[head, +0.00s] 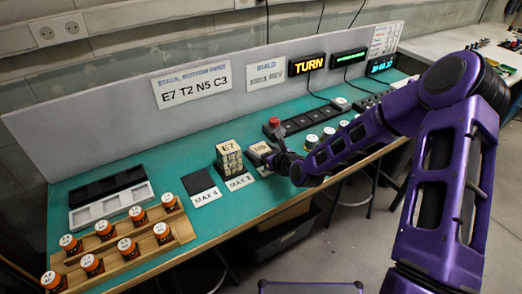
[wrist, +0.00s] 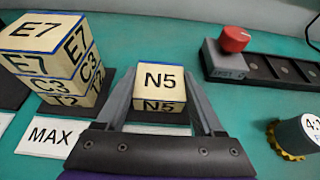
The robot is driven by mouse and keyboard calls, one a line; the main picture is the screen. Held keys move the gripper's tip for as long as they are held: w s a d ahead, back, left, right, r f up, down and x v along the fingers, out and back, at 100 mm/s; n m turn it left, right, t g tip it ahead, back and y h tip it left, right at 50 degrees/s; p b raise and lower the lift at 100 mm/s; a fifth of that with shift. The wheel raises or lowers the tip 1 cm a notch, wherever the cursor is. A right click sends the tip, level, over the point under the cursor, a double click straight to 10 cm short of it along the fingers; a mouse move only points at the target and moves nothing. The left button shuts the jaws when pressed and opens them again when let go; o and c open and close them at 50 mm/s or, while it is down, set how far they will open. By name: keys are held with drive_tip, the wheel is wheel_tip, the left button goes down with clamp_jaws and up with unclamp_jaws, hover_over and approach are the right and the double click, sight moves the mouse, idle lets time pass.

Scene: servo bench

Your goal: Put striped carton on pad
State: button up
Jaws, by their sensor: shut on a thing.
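No carton with plain stripes shows; the pictures show lettered, cream-coloured blocks with blue edges. My gripper (wrist: 160,92) is shut on the N5 block (wrist: 160,77), one finger at each side. In the head view the N5 block (head: 259,147) is right of a stack. I cannot tell whether it rests or hangs slightly above what is below. The stack (head: 229,157) has E7 on top, then C3 and T2; it also shows at left in the wrist view (wrist: 52,58). A bare dark pad (head: 200,189) labelled MAX 4 lies left of the stack.
A red knob (wrist: 235,39) on a grey box stands beyond the block to the right. Several orange jars (head: 125,246) stand in a wooden rack at front left. Black and white trays (head: 111,204) lie behind them. A sign (head: 194,85) reads E7 T2 N5 C3.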

drive_tip(key=shift+f, duration=0.15)
drive_tip(key=o, duration=1.4)
drive_tip(key=shift+d+r, duration=0.1)
drive_tip(key=shift+r, duration=0.2)
drive_tip(key=p+v, duration=0.1)
drive_tip(key=v, duration=1.1)
drive_tip(key=shift+f, duration=0.1)
